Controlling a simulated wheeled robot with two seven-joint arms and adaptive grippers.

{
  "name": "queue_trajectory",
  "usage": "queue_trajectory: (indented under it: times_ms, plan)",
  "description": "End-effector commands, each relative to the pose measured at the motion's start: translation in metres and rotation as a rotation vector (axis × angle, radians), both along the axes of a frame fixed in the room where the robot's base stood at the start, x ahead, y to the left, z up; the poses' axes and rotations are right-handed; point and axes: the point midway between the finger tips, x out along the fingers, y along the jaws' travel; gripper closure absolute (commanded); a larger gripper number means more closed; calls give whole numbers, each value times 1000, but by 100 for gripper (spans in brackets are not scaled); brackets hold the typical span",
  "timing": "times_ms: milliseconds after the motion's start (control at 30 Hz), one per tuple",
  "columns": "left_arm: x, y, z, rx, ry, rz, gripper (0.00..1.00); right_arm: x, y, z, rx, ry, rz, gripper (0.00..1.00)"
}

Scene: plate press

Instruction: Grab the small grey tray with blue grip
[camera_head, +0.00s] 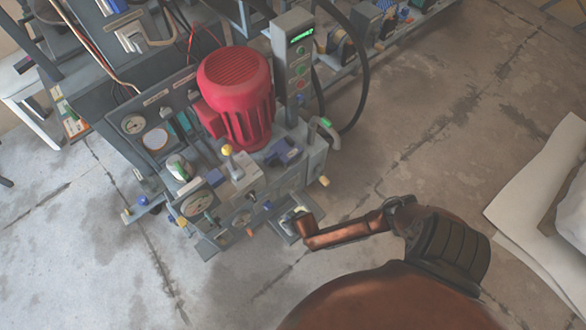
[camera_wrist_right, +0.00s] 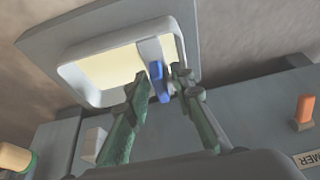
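The small grey tray (camera_wrist_right: 38,40) fills the upper part of the right wrist view, with a raised pale rim around a light yellowish middle. Its blue grip (camera_wrist_right: 156,85) sits on a short grey bar at the near side of the tray. My right gripper (camera_wrist_right: 161,84) has its two green fingers apart, one on each side of the blue grip, with visible gaps. In the head view my right gripper (camera_head: 297,221) is small and partly hidden by its own wrist, low at the front of the machine. My left gripper is in neither view.
The grey press machine with a red motor (camera_head: 236,95) stands behind. A control post (camera_head: 293,55) with a green display rises beside the motor. In the wrist view an orange knob (camera_wrist_right: 304,108) is at the right. Bare concrete floor (camera_head: 420,110) lies to the right.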

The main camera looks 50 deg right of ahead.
Motion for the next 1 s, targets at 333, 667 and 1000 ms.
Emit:
queue_trajectory:
  times_ms: [333, 667, 1000]
  plan:
    - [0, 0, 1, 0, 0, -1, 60, 0, 0, 1, 0, 0, 0, 91]
    - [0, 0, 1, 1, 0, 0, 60, 0, 0, 0, 0, 0, 0, 100]
    - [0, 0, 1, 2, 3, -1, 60, 0, 0, 2, 1, -1, 0, 100]
